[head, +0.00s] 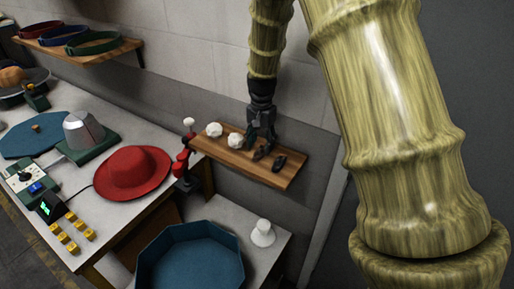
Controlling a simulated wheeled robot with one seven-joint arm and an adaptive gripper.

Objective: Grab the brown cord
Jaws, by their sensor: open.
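My gripper (261,141) is open and points down over the wooden wall shelf (217,150). A small dark brown bundle (262,152), which looks like the brown cord, lies on the shelf right below my fingers. I cannot tell whether the fingers touch it or reach around it. A dark green bundle (250,136) lies just left of it, partly hidden by my gripper. A black bundle (280,163) lies just right of it, towards the shelf's right end.
Two white balls (214,130) (235,141) sit on the shelf's left part. A red hat (132,173) lies on the bench at left. A blue octagonal tray (190,258) and a white spool-like piece (262,234) stand below. The wall is close behind the shelf.

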